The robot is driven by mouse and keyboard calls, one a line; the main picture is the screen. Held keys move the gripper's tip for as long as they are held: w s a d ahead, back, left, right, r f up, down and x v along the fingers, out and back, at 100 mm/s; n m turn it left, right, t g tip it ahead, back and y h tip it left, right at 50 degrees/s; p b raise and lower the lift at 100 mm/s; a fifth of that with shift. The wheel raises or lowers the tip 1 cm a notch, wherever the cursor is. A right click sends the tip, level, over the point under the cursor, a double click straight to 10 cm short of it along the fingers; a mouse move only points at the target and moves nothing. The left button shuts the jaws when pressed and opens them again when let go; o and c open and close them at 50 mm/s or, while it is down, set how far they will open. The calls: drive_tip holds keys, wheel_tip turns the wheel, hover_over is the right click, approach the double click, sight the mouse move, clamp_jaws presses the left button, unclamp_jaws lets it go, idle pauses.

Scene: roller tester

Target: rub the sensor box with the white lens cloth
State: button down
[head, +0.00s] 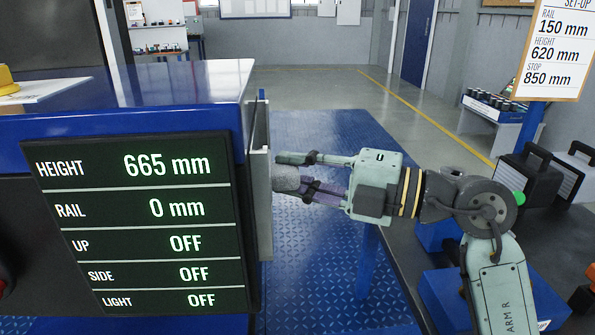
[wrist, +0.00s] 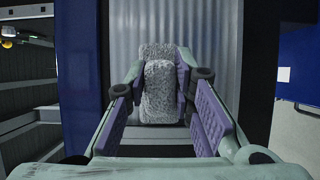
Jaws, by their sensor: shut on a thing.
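My gripper (head: 292,172) reaches left from the arm to the grey metal panel (head: 262,185) on the side of the blue machine. It is shut on a pale, speckled, fuzzy pad (head: 287,179), which looks like the white lens cloth. In the wrist view the cloth (wrist: 159,92) sits between the purple finger pads, in front of the ribbed metal panel (wrist: 220,60). The cloth is close to the panel; I cannot tell whether it touches. I cannot make out a sensor box in either view.
A display (head: 140,225) on the blue machine (head: 190,105) reads height 665 mm, rail 0 mm, and up, side and light off. A set-up board (head: 553,50) hangs at the upper right. Black cases (head: 527,178) stand on the right. Blue tread-plate floor (head: 330,290) lies below my gripper.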

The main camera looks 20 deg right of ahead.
drive_tip(key=shift+f+b, duration=1.45)
drive_tip(key=shift+f, duration=0.05)
drive_tip(key=shift+r+p, duration=0.8)
drive_tip(key=shift+r, duration=0.9)
drive_tip(key=shift+f+b, duration=1.7)
drive_tip(key=shift+b, duration=0.1)
drive_tip(key=shift+r+p, duration=0.8)
drive_tip(key=shift+r, duration=0.85)
drive_tip(key=shift+f+b, duration=1.65)
drive_tip(key=shift+r+p, duration=0.9)
drive_tip(key=shift+r, duration=0.8)
